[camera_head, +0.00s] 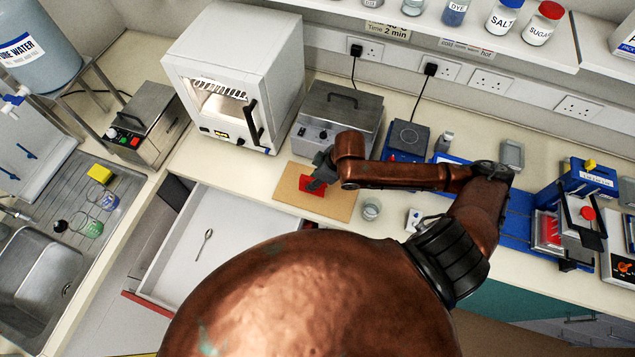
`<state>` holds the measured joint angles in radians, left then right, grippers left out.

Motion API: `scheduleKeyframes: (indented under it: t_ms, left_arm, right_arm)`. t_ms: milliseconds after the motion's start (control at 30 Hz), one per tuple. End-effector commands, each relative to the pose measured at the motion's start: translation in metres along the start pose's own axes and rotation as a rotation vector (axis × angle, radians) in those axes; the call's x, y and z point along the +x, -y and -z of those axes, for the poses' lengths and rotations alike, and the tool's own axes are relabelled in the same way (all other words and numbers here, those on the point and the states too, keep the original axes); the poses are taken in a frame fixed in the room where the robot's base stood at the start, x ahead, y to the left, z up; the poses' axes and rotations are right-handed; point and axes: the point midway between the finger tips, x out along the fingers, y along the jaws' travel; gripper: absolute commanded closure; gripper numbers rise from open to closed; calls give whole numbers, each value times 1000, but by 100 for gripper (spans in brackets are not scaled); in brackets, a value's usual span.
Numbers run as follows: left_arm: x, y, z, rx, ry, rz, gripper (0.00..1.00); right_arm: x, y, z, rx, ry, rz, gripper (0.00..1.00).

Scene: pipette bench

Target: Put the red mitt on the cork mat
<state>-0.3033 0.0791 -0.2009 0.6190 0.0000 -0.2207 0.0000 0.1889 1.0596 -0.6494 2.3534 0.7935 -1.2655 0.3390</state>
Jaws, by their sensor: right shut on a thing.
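The cork mat (338,208) is a tan rectangle on the bench, in front of the grey box with a lid handle. The red mitt (312,186) is over the left half of the mat, partly hidden by my right gripper. My right gripper (318,180) reaches in from the right and is shut on the mitt. I cannot tell whether the mitt touches the cork or is just above it. My left gripper is not in view.
A white oven (235,75) and the grey lidded box (338,112) stand behind the mat. A small glass beaker (371,210) stands just right of the mat. An open drawer (225,235) with a spoon juts out in front. A sink (40,280) is at the left.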

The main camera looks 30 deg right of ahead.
Motion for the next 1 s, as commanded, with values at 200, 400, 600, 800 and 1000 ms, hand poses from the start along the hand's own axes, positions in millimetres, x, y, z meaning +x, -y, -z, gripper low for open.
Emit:
scheduleKeyframes:
  t_ms: [200,400,600,800,1000]
  left_arm:
    - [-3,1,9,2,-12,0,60]
    - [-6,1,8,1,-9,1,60]
    - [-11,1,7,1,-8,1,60]
    - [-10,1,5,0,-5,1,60]
    - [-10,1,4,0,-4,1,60]
  right_arm:
    - [22,-21,-10,0,0,-1,100]
    - [38,-28,-17,2,1,1,100]
    - [57,-27,-25,-1,0,0,100]
    - [58,-28,-25,-2,-1,-1,100]
    - [60,-28,-26,-2,-1,-1,71]
